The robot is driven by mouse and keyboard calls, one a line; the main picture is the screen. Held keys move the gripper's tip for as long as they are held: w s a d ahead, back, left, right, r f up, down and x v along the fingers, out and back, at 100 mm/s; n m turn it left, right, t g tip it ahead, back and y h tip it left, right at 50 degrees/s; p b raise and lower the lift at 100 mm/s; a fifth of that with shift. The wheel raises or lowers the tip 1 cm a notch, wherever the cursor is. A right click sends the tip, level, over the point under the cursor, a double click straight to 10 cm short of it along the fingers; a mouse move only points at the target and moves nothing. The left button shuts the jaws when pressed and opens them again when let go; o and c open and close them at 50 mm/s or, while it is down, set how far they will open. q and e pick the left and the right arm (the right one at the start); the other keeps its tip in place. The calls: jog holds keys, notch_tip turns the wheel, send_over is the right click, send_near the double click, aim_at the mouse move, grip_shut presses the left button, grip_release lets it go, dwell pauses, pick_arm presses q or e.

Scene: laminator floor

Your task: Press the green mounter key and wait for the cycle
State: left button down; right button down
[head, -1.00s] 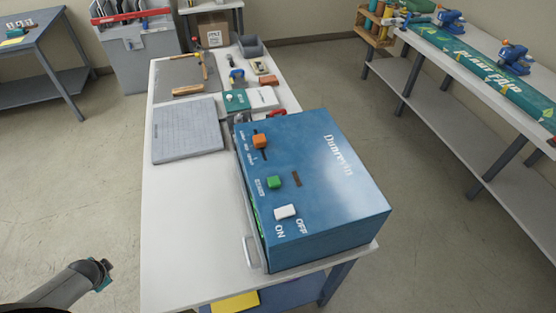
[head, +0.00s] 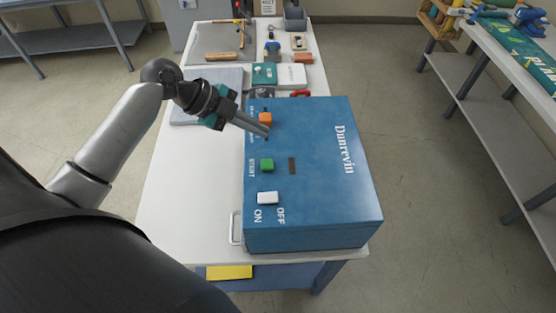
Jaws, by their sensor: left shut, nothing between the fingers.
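The blue mounter box (head: 318,215) stands on the white bench, marked "Dunrevin". Its green key (head: 267,165), beside the word START, shows clear on the top face. An orange knob (head: 265,118) sits above it in the picture and a white ON/OFF switch (head: 267,197) below it. A small dark window (head: 292,166) lies right of the green key. My left gripper (head: 267,132) is shut and empty. Its fingertips are over the box's left part, between the orange knob and the green key; I cannot tell whether they touch the box. My right gripper is not in view.
The white bench top (head: 190,210) is bare left of the box. A grey cutting mat (head: 190,115) lies partly behind my left arm. Tools and small boxes crowd the bench's far end. Another bench (head: 500,95) stands at the right, across open floor.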

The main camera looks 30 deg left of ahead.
pick_arm(q)
jog(key=shift+s+d+r+m, duration=0.1)
jog(key=shift+d+r+m, duration=0.25)
jog(key=shift+r, duration=0.1)
jog(key=shift+f, duration=0.1)
jog(key=b, duration=0.7)
send_over(262, 163)
notch_tip(262, 163, down, 8)
jog(key=shift+r, duration=0.1)
jog(key=shift+f, duration=0.45)
dwell(1.2)
jog(key=shift+f+b, duration=0.4)
jog(key=shift+b, duration=0.05)
